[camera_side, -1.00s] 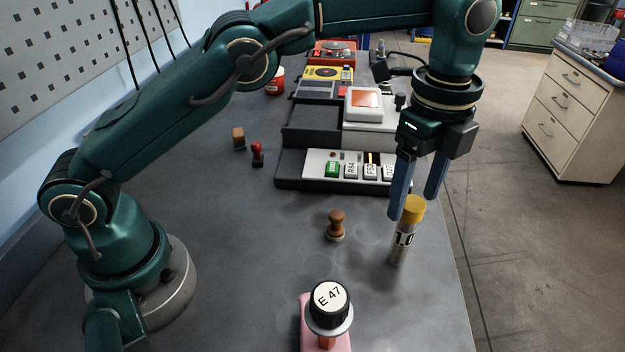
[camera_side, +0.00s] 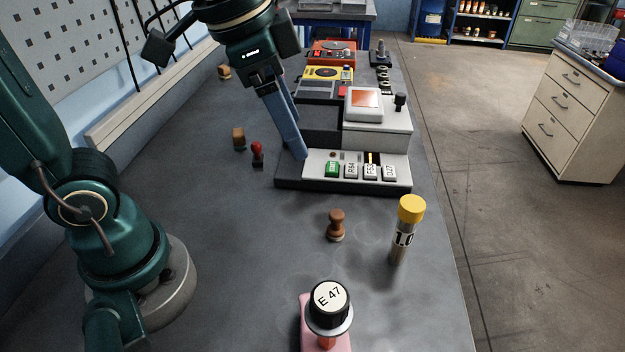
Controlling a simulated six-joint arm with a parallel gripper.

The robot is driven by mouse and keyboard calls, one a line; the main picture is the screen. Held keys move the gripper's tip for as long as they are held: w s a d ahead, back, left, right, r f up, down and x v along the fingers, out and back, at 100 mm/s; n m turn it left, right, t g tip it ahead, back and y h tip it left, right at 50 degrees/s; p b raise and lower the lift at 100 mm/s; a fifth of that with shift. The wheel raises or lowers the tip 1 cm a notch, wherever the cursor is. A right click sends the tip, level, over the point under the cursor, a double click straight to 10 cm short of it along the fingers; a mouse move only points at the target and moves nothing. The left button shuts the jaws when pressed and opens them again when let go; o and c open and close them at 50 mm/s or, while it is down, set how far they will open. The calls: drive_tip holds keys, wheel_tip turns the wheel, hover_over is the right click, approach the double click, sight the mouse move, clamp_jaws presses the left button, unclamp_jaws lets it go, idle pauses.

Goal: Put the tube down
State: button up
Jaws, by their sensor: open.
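The tube (camera_side: 403,232) stands upright on the grey bench (camera_side: 250,270), near its right edge. It has a yellow cap, a clear body and a white label with dark print. My gripper (camera_side: 301,156) is well away from it, up and to the left, in front of the left end of the device with labelled keys. Its blue fingers overlap in this view and hold nothing that I can see. It is open.
A wooden stamp (camera_side: 336,225) stands left of the tube. A black knob marked E 47 (camera_side: 329,305) on a pink base is in front. The keyed device (camera_side: 290,184) stands behind. A red stamp (camera_side: 257,154) and a wooden block (camera_side: 238,138) are at left.

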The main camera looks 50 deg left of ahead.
drive_tip(key=s+a+f+n+t, duration=0.1)
drive_tip(key=s+a+f+n, duration=0.2)
drive_tip(key=s, duration=0.4)
drive_tip(key=shift+f+n+t, duration=0.3)
drive_tip(key=shift+f+n, duration=0.55)
drive_tip(key=shift+n, duration=0.55)
